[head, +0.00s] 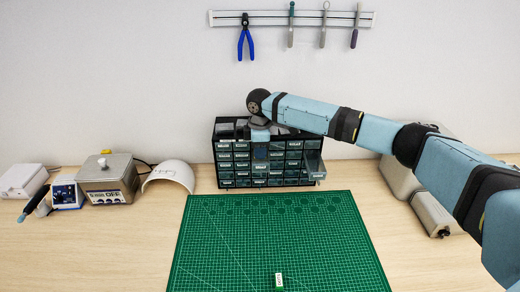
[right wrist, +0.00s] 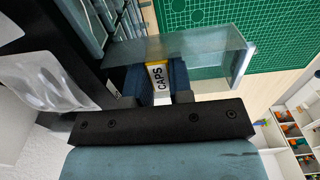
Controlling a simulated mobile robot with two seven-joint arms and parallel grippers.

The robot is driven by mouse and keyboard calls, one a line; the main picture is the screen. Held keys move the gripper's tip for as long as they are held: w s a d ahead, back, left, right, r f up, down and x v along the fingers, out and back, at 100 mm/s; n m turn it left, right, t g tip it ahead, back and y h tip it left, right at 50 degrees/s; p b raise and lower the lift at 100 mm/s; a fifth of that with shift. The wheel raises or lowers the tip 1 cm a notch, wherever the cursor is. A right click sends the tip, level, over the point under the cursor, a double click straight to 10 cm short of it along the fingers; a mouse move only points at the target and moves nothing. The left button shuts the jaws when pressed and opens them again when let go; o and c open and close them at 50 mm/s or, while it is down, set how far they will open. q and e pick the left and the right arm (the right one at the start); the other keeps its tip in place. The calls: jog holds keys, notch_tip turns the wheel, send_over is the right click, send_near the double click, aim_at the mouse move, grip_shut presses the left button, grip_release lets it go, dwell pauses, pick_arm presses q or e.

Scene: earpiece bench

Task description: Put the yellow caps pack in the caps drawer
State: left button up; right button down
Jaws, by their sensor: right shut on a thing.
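The yellow caps pack (right wrist: 157,82) shows in the right wrist view, with a yellow top and a white face lettered CAPS. My right gripper (right wrist: 160,84) is shut on it, a dark finger on each side. A clear open drawer (right wrist: 200,48) lies across the fingertips; I cannot tell whether the pack is inside or just above it. In the head view my right gripper (head: 261,150) points down in front of the drawer cabinet (head: 235,163), and the pack is hidden. One drawer (head: 315,166) stands out at the cabinet's right. My left gripper is not in view.
A green cutting mat (head: 275,235) lies before the cabinet with a small labelled pack (head: 279,281) near its front edge. A soldering station (head: 66,192) and a steel box (head: 108,180) stand left. Grey boxes (head: 435,212) stand right. Tools hang on a wall rail (head: 270,18).

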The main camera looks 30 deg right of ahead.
jog(key=c, duration=1)
grip_release()
jog(key=shift+f, duration=0.1)
notch_tip(320, 180, up, 12)
jog(key=shift+r+b, duration=0.2)
jog(key=shift+b, duration=0.8)
jog(key=shift+f, duration=0.1)
